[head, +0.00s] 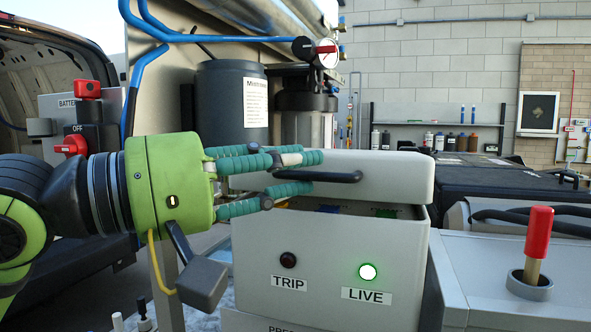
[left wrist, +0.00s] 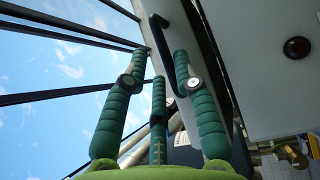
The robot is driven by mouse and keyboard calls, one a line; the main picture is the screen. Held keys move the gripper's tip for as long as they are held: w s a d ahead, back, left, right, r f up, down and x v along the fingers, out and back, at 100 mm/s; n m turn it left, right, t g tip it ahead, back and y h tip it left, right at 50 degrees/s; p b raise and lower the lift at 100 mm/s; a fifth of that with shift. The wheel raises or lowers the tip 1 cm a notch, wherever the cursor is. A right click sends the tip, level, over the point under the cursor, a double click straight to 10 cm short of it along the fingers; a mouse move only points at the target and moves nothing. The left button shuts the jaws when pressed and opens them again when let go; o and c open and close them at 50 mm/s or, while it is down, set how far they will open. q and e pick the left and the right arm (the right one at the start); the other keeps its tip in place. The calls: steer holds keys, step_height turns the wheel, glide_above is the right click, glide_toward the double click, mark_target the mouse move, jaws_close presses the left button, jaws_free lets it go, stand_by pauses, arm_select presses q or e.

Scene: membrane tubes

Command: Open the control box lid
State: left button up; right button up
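The control box (head: 325,255) is pale grey, with a dark TRIP lamp (head: 288,260) and a lit green LIVE lamp (head: 368,271) on its front. Its lid (head: 390,177) sits slightly raised, and a dark gap below it shows blue and green parts inside. A black bar handle (head: 335,177) sticks out from the lid toward the left; it also shows in the left wrist view (left wrist: 160,42). My left gripper (head: 295,173) has its green ribbed fingers spread above and below the handle's end. Whether they touch it is unclear. My right gripper is out of view.
A grey cabinet with a red-knobbed lever (head: 538,235) stands to the right. A dark tank (head: 232,105), a filter housing (head: 305,115) and a pressure gauge (head: 328,54) are behind. Red battery switches (head: 88,90) are at left, behind my arm.

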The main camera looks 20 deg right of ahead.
arm_select(q)
steer(key=b+v, duration=0.2)
steer(key=v, duration=0.5)
steer(key=shift+a, duration=0.15)
stand_by(0.3)
steer(key=shift+f, duration=0.15)
stand_by(0.4)
